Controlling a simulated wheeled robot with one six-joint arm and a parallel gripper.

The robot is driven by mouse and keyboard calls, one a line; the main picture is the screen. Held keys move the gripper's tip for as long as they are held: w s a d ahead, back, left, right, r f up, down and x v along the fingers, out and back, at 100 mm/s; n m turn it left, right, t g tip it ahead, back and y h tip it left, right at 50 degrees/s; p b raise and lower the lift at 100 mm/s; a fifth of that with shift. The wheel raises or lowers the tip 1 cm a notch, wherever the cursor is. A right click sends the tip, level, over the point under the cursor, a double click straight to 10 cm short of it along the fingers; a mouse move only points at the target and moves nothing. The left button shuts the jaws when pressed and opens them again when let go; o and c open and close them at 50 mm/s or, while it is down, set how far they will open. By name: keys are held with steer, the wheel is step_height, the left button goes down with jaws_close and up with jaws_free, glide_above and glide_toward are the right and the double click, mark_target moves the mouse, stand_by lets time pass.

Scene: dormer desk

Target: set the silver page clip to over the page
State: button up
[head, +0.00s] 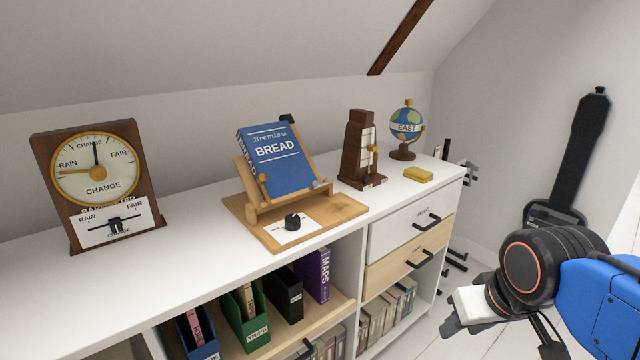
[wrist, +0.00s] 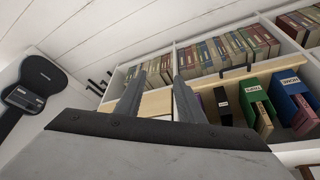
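A blue book titled "Bremlow BREAD" (head: 280,160) leans on a wooden book stand (head: 240,207) on the white cabinet top. A silver page clip (head: 319,184) sits at the stand's lower right, beside the book's lower right corner; it looks turned out to the side, but it is small here. A brass-coloured clip (head: 263,185) stands at the book's lower left. My gripper (head: 452,322) is far right of the stand, in front of the cabinet and apart from everything. In the wrist view its two fingers (wrist: 158,96) are spread with nothing between them. The wrist view does not show the stand.
A barometer (head: 97,188) stands left. A brown metronome-like box (head: 357,150), a globe (head: 406,125) and a yellow block (head: 418,174) stand right of the stand. A black knob (head: 292,222) is on the stand's base. Drawer handles (head: 428,221) stick out in front. Binders (head: 245,315) fill the shelf.

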steer(key=w+a+r+n+y, duration=0.1)
steer(key=w+a+r+n, duration=0.15)
steer(key=w+r, duration=0.5)
steer(key=w+a+r+n, duration=0.1)
steer(key=w+a+r, duration=0.4)
steer(key=r, duration=0.4)
steer(key=n+y, duration=0.1)
steer(key=n, duration=0.4)
glide_toward(316, 183)
steer(key=shift+g, duration=0.4)
steer(key=x, duration=0.8)
steer(key=shift+w+f, duration=0.1)
steer(key=shift+w, duration=0.25)
steer(key=shift+c, duration=0.3)
jaws_close()
